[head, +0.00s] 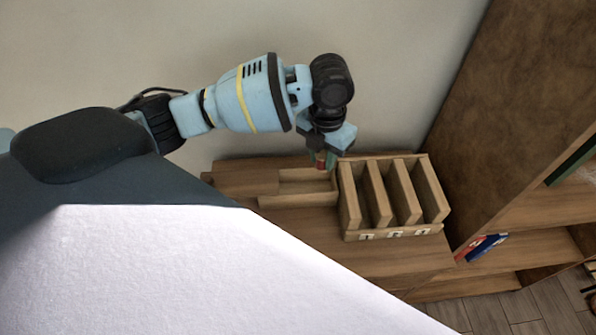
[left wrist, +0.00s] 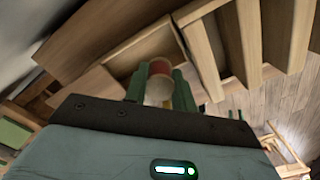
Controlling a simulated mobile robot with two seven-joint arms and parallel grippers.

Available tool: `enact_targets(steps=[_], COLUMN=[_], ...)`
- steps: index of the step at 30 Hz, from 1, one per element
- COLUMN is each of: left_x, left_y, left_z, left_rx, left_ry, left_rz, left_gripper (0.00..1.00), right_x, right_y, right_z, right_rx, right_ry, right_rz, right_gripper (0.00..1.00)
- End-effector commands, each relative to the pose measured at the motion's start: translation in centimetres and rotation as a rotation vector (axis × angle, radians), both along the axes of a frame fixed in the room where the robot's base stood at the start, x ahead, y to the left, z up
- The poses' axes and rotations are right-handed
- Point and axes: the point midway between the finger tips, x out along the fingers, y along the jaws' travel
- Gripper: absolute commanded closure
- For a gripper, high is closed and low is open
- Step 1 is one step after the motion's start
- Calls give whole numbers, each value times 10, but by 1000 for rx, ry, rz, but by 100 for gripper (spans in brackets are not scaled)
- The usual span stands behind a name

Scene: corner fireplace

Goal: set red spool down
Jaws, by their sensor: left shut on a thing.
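The red spool (head: 321,166) shows as a small red bit between the fingertips of my left gripper (head: 325,158). In the left wrist view the spool (left wrist: 159,70) has a red band and a pale end, and the green fingers are shut on its sides. The gripper points down at the right end of a shallow wooden tray (head: 300,201), close to the left wall of a slotted wooden rack (head: 348,195). I cannot tell whether the spool touches the tray or hangs above it. My right gripper is not in view.
The rack has several upright dividers and small white labels (head: 394,234) on its front. Both stand on a wooden top (head: 380,258) against a pale wall. A tall brown panel (head: 510,110) rises at the right. The wooden top in front of the tray looks clear.

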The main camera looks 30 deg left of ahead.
Motion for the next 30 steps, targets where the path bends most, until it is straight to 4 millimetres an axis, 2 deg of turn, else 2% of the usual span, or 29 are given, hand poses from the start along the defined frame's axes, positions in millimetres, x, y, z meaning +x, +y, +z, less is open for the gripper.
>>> enact_targets(steps=[10,19,26,30], left_x=[1,0,1,1], left_y=[0,0,0,0], left_z=[-5,-47,-53,-66], left_rx=[0,0,1,-1], left_ry=[2,5,0,2], left_rz=[-46,-45,-44,-44], left_gripper=[95,95,95,95], right_x=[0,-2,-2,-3], right_y=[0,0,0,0], right_z=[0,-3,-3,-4], right_rx=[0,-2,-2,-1], right_ry=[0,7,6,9], right_rz=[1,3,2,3], right_gripper=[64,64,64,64])
